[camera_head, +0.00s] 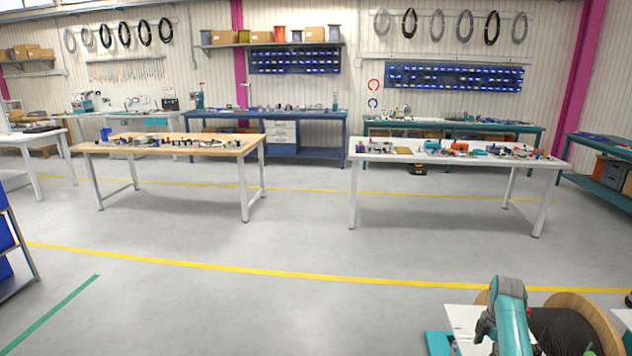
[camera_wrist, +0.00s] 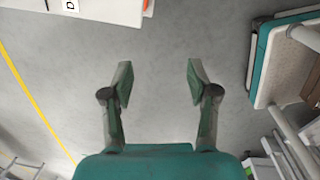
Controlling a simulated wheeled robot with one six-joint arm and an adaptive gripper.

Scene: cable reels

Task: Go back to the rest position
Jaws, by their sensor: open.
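My gripper (camera_wrist: 160,84) is open in the wrist view. Its two green-grey fingers stand wide apart with nothing between them, and only grey floor shows behind them. In the head view, my teal arm rises at the bottom right; its fingers cannot be made out there. A cable reel with wooden flanges (camera_head: 600,322) and black cable (camera_head: 562,333) is just right of and behind the arm.
A white surface (camera_head: 464,322) lies beside the arm. A wood-topped table (camera_head: 215,147) and a white table (camera_head: 400,156) carry small parts farther off. Open floor (camera_head: 300,235) lies between. The wrist view shows a white panel marked D (camera_wrist: 100,8) and a teal-edged piece (camera_wrist: 262,62).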

